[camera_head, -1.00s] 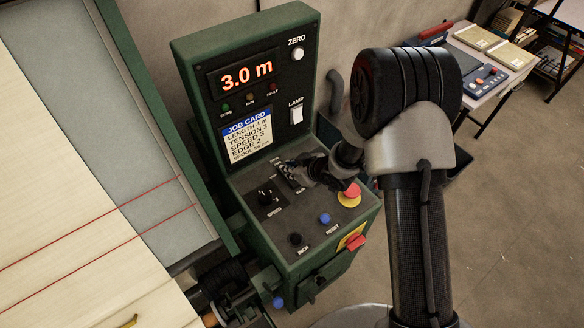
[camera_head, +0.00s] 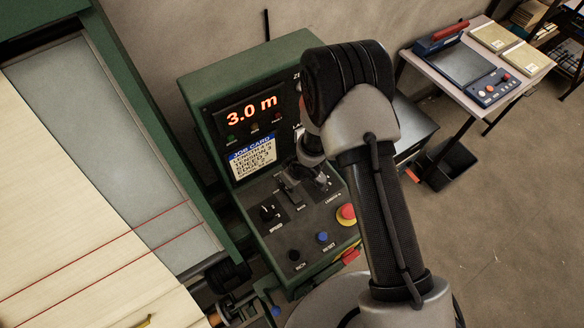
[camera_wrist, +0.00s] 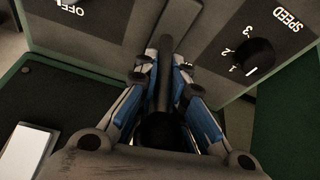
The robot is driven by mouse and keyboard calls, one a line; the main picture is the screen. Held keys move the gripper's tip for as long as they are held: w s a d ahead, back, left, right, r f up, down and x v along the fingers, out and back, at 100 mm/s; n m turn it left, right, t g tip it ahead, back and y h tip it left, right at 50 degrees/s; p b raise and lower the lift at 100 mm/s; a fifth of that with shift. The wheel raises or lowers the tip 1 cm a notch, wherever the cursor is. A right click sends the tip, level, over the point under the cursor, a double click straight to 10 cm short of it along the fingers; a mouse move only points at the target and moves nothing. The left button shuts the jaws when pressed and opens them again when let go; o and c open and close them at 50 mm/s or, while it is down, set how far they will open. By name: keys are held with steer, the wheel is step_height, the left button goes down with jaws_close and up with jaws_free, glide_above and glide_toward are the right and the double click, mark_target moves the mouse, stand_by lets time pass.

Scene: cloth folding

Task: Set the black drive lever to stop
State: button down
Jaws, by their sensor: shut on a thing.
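My gripper (camera_head: 292,184) is low over the sloped control face of the green console (camera_head: 240,64), beside the RUN label. In the wrist view its blue-padded fingers (camera_wrist: 165,75) are shut on the black drive lever (camera_wrist: 164,60), a dark shaft standing between them. An OFF label lies to the left there and the SPEED knob (camera_wrist: 254,54) to the right. The fingers and wrist hide most of the lever and its slot in the head view, so I cannot tell its exact setting.
The speed knob (camera_head: 267,212), black INCH button (camera_head: 294,255), blue RESET button (camera_head: 322,237) and red mushroom button (camera_head: 347,212) sit close around my gripper. The display (camera_head: 251,111) reads 3.0 m above a job card (camera_head: 252,159).

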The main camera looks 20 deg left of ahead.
steer(key=c, duration=1.7)
jaws_free()
steer(key=shift+o, duration=0.2)
steer(key=shift+r, duration=0.1)
steer(key=v, duration=1.1)
steer(key=shift+d+r, duration=0.25)
steer(key=shift+r, duration=0.1)
steer(key=shift+s, duration=0.1)
